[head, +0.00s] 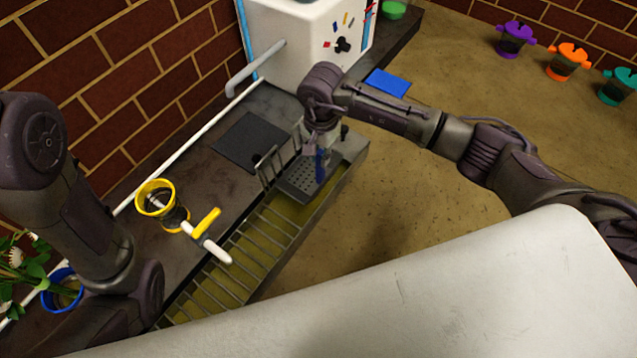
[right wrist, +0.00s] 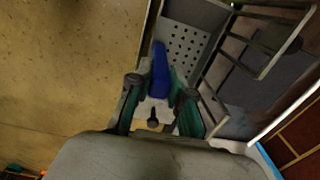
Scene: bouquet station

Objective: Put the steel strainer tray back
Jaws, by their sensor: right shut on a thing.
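The steel strainer tray (head: 299,182) is a grey perforated plate with a blue handle (head: 320,166). It is at the far end of the barred trough (head: 262,238), near the bench edge. I cannot tell whether it rests fully on the trough or sits slightly above it. My right gripper (head: 318,146) is over the tray, shut on its blue handle. The right wrist view shows the fingers (right wrist: 157,100) on either side of the handle (right wrist: 160,70), with the perforated tray (right wrist: 186,45) beyond. My left arm is at the left; its gripper does not show.
A wire rack (head: 268,166) stands beside the tray, by a dark mat (head: 250,139). A yellow-rimmed cup (head: 155,197) and a yellow-and-white tool (head: 207,232) are nearer. A white machine (head: 300,35) stands behind. A blue-rimmed flower pot (head: 62,289) is at left.

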